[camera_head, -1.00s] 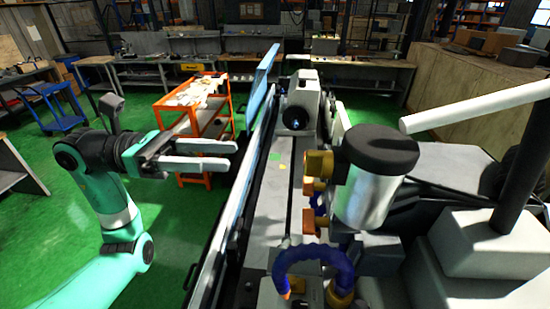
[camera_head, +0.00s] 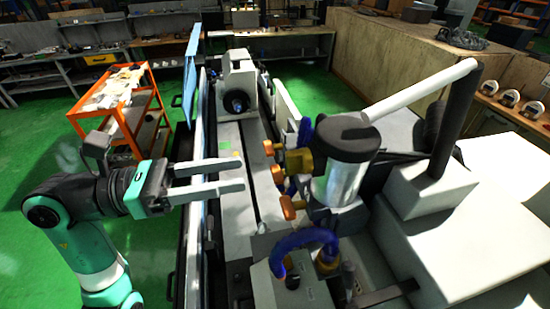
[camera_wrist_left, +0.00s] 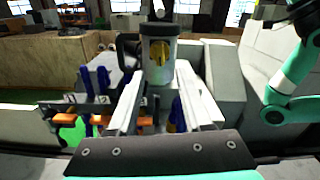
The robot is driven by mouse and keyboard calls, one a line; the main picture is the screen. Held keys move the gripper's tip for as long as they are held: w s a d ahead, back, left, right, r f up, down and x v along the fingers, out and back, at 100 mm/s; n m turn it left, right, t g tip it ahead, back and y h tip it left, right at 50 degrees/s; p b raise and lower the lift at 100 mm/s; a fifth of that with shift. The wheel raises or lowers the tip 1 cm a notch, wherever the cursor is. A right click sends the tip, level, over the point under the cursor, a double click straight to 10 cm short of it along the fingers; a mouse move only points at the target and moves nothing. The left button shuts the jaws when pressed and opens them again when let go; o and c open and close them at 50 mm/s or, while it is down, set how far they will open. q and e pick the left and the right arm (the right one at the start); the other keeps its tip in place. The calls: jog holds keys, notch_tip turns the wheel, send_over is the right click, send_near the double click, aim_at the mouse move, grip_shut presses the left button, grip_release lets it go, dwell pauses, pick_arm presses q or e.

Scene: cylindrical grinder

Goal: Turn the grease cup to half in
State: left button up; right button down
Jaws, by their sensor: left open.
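A silver cylinder with a black cap (camera_head: 345,142) stands on the machine, with a yellow knob (camera_head: 298,162) on its side facing my left gripper. It looks like the grease cup; its exact setting cannot be read. My left gripper (camera_head: 243,173) is open and empty, its two pale fingers pointing right, with a clear gap before the knob. In the left wrist view the cylinder (camera_wrist_left: 160,82) and yellow knob (camera_wrist_left: 160,55) appear straight ahead, between the open fingers. My right gripper's fingers are not visible; a green arm shows at the right of the wrist view.
Orange handles (camera_head: 293,207) lie below the yellow knob. A blue hose (camera_head: 305,240) arches in front of the cylinder. A white rod (camera_head: 420,90) rises right of the cap. An orange cart (camera_head: 120,110) stands behind my left arm.

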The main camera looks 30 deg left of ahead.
aim_at(286, 165)
pick_arm(q)
jog(key=p+x, duration=0.1)
jog(key=x, duration=0.6)
jog(key=shift+r, duration=0.1)
jog(key=shift+w+d+p, duration=0.3)
jog(key=shift+w+d, duration=0.05)
jog(key=shift+w, duration=0.05)
grip_shut()
